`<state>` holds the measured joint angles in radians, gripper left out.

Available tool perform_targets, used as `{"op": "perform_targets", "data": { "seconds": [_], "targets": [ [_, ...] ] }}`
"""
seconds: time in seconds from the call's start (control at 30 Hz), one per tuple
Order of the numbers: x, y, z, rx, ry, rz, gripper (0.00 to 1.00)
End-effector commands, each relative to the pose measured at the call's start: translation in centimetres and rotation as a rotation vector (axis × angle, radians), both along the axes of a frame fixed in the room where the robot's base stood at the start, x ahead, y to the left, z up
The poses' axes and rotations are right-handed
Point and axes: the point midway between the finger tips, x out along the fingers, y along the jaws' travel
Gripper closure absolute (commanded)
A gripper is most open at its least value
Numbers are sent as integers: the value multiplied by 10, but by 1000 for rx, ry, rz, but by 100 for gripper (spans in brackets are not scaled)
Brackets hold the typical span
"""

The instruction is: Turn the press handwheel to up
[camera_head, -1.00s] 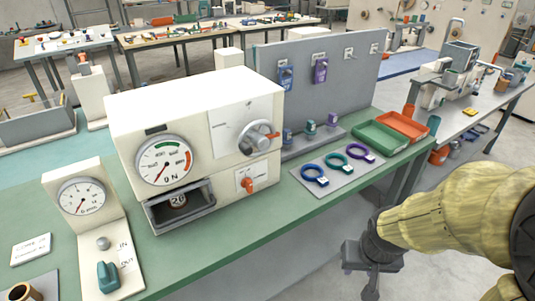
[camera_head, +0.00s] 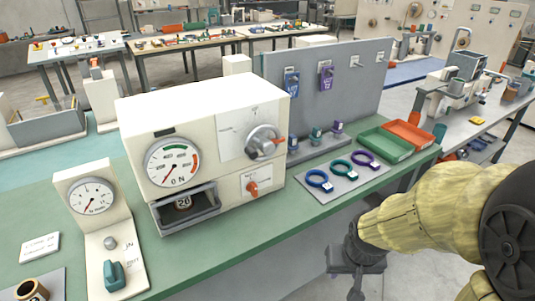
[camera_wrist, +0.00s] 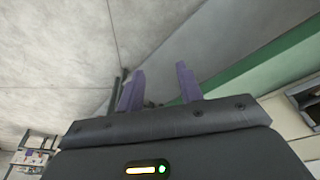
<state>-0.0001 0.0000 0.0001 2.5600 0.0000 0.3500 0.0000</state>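The press is a cream box with a gauge reading "0 N" (camera_head: 173,165) on its front left. Its handwheel (camera_head: 262,141), a grey wheel with an orange-red handle, sits on the right face; the handle points to the right. An orange-red knob (camera_head: 252,188) is below it. A slot under the gauge holds a small weight marked 20 (camera_head: 184,203). My gripper (camera_wrist: 160,88) shows two purple fingers set apart with nothing between them.
A smaller gauge stand (camera_head: 91,197) with a green lever stands left of the press. Blue, teal and purple rings lie on a grey mat (camera_head: 325,197). Green (camera_head: 376,147) and orange (camera_head: 414,138) trays sit at the bench's right end. A grey pegboard (camera_head: 350,75) stands behind.

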Motion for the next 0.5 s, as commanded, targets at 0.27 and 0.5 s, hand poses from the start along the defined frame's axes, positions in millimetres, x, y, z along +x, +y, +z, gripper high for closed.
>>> {"op": "perform_targets", "data": {
  "seconds": [0.27, 0.5],
  "targets": [
    [10, -4, -1, -11, -53, -2, 56],
    [68, -16, 10, -38, -377, 23, 56]
  ]
}}
